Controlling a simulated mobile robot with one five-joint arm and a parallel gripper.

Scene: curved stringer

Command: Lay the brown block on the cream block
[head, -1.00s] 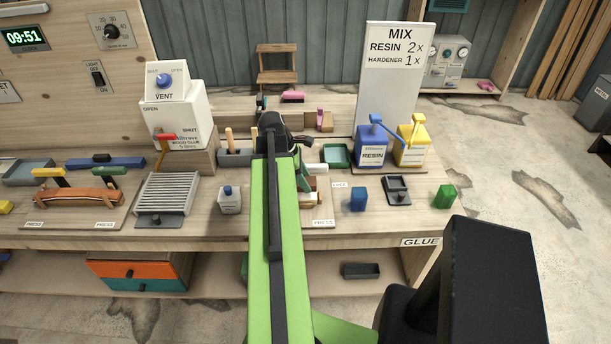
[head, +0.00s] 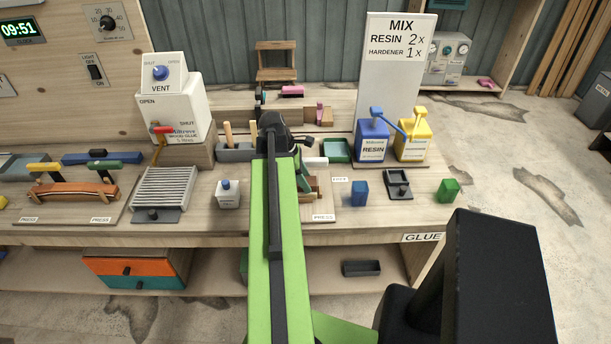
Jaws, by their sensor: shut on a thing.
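My gripper (head: 272,128) is in the head view beyond the end of my green arm, over the bench. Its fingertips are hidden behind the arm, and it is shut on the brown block. A small brown piece (head: 309,184), which looks like that block, shows just right of the arm above the board marked PRESS. Pale cream wood (head: 313,200) shows close by it, partly hidden by the arm. Whether the brown and cream pieces touch cannot be told.
A white block (head: 315,162) and a green tray (head: 335,151) stand behind. The blue resin dispenser (head: 372,142) and yellow dispenser (head: 412,141) are to the right. A blue cup (head: 359,193), black holder (head: 398,185) and white bottle (head: 228,194) stand near the front.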

